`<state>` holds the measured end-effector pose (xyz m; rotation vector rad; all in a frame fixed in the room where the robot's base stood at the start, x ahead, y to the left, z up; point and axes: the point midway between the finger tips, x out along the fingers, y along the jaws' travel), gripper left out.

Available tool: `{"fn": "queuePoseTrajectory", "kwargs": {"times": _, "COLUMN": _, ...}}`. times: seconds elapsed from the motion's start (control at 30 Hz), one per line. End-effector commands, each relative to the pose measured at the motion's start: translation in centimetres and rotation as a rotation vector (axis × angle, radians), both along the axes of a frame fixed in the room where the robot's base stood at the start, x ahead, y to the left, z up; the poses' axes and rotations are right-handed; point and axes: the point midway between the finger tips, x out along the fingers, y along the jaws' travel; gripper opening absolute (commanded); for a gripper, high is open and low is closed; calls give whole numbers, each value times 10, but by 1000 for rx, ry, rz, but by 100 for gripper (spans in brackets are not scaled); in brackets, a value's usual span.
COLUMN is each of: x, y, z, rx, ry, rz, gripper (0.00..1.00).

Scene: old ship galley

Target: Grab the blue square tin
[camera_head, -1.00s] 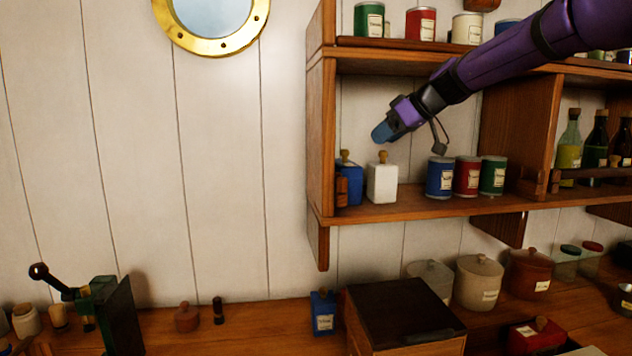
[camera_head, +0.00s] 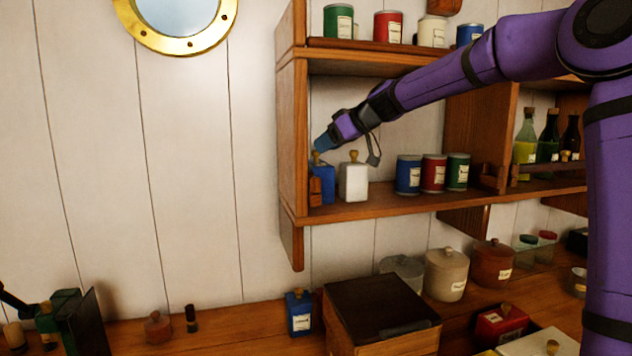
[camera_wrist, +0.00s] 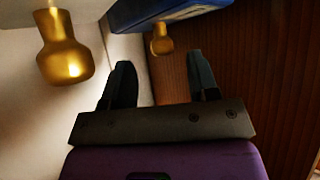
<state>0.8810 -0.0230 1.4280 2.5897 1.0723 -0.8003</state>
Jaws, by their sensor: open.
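A blue square tin (camera_head: 323,186) with a gold knob stands at the left end of the middle shelf, beside the shelf's side wall. My gripper (camera_head: 320,144) is just above it, angled down to the left. In the wrist view, my gripper's two dark fingers (camera_wrist: 163,78) are apart with nothing held between them. The blue tin (camera_wrist: 172,12) and its small gold knob show at the top, beyond the fingertips. Another blue square tin (camera_head: 299,314) stands on the counter below.
A white square tin (camera_head: 353,183) with a gold knob stands close to the right of the shelf tin. Blue, red and green round tins (camera_head: 433,174) stand further right. The upper shelf (camera_head: 370,54) lies above my forearm.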

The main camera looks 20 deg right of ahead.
Motion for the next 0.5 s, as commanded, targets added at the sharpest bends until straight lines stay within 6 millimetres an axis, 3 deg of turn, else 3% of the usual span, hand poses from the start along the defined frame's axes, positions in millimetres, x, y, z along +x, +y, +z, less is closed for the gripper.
{"fn": "queuePoseTrajectory", "kwargs": {"times": 0.2, "x": 13, "y": 19, "z": -16, "rx": 1, "ry": 1, "rz": 3, "gripper": 54}}
{"fn": "queuePoseTrajectory", "kwargs": {"times": 0.5, "x": 17, "y": 21, "z": -19, "rx": 0, "ry": -1, "rz": -1, "gripper": 54}}
